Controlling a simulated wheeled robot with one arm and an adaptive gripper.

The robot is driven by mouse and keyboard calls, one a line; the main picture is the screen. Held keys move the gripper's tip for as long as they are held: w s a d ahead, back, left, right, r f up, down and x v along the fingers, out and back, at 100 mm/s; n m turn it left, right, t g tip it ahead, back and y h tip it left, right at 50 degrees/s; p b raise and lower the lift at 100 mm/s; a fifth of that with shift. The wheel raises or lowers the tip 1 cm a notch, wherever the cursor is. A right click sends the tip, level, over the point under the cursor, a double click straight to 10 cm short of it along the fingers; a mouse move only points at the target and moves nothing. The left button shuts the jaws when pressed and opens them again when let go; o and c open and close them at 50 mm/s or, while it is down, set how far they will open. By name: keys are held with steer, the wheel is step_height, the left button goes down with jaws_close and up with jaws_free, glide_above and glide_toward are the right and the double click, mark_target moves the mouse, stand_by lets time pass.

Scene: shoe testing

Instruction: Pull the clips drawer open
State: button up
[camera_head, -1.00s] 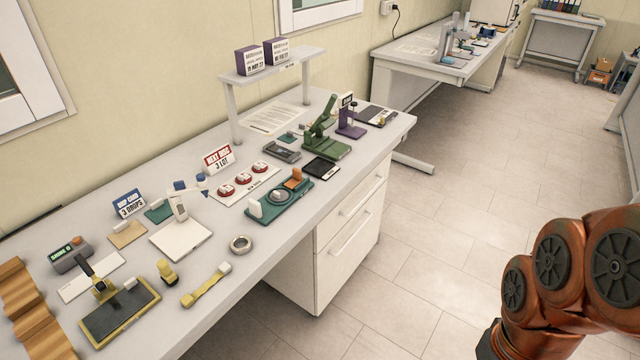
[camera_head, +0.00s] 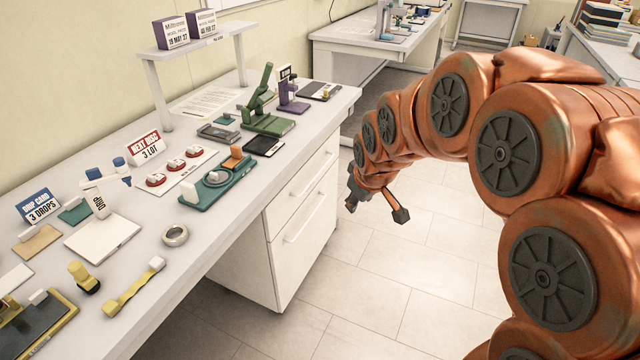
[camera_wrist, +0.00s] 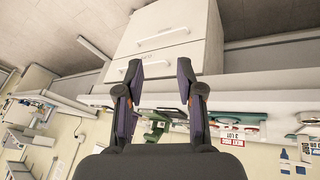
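Under the bench stands a white cabinet with an upper drawer (camera_head: 318,164) and a lower drawer (camera_head: 293,258). Each has a white bar handle, the upper handle (camera_head: 309,180) and the lower handle (camera_head: 303,226). Both drawers look shut. I cannot read a label showing which holds clips. My gripper (camera_head: 376,207) is to the right of the cabinet, apart from it, above the floor. In the wrist view, my gripper (camera_wrist: 160,70) has its two fingers spread with nothing between them. The cabinet shows beyond them, turned upside down, with a handle (camera_wrist: 163,38).
The tiled floor (camera_head: 390,290) in front of the cabinet is clear.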

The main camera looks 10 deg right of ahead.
steer(key=w+f+n+t+b, duration=0.2)
steer(key=w+f+b, duration=0.15)
steer(key=w, duration=0.45)
steer(key=w+f+n+t+b, duration=0.1)
steer(key=w+f+t+b, duration=0.15)
steer(key=w+f, duration=0.4)
steer(key=n+t+y+b, duration=0.1)
steer(key=n+t+b, duration=0.45)
steer(key=b, duration=0.65)
glide_toward(320, 171)
step_height(320, 171, up, 4)
steer(key=s, duration=0.3)
steer(key=w+f+n+t+y+b, duration=0.2)
steer(key=w+f+n+t+b, duration=0.2)
steer(key=w+f+b, duration=0.3)
steer(key=shift+w+a+r+b, duration=0.1)
steer(key=shift+w+b, duration=0.1)
steer(key=shift+w, duration=1.4)
steer(key=shift+w+a+r+b, duration=0.1)
steer(key=shift+w+b, duration=0.05)
steer(key=shift+w, duration=1.4)
steer(key=shift+c, duration=0.4)
